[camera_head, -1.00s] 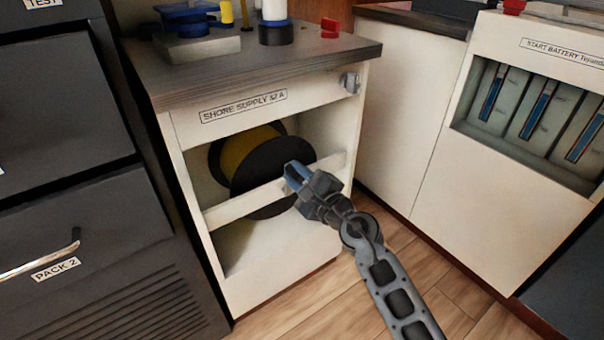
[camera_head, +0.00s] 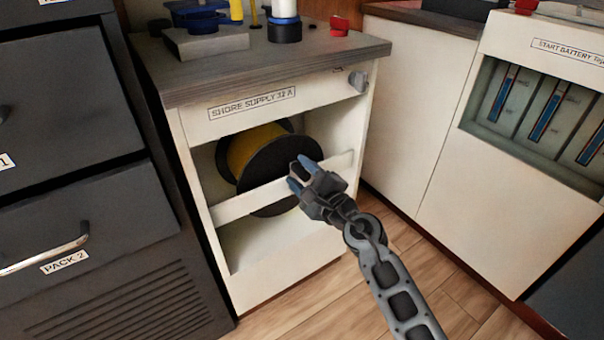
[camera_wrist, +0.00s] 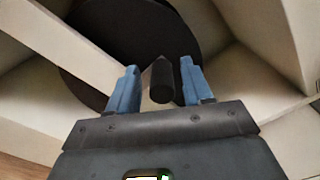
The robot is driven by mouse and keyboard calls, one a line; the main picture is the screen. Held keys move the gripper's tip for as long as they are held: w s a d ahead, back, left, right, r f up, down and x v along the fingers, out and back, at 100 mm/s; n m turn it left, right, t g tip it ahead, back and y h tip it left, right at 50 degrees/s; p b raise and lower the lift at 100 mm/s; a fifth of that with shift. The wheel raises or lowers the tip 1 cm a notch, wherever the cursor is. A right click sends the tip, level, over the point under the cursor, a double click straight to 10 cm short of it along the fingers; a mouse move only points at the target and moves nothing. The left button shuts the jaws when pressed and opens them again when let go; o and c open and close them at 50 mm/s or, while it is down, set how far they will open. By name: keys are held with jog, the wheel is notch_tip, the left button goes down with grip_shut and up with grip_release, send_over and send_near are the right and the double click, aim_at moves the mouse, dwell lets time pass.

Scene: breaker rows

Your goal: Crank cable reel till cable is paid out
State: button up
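The cable reel (camera_head: 265,160) sits in the open bay of the white cabinet marked SHORE SUPPLY 32 A. It has black flanges and yellow cable wound between them. In the wrist view the dark flange (camera_wrist: 112,28) fills the upper part, and a dark crank handle (camera_wrist: 161,80) points toward me. My gripper (camera_head: 301,176) is in front of the reel's lower right part. In the wrist view my gripper (camera_wrist: 161,88) is open, with its blue fingers on either side of the handle and visible gaps at both sides. In the head view the handle is hidden by my gripper.
A white rail (camera_head: 245,203) crosses the bay in front of the reel. A grey knob (camera_head: 358,80) juts from the cabinet's upper right. Dark drawers (camera_head: 85,215) stand close at the left. Wooden floor (camera_head: 300,290) lies clear in front.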

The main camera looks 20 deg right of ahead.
jog(key=v, duration=0.7)
jog(key=shift+s+d+p, duration=0.15)
jog(key=shift+s+p, duration=0.2)
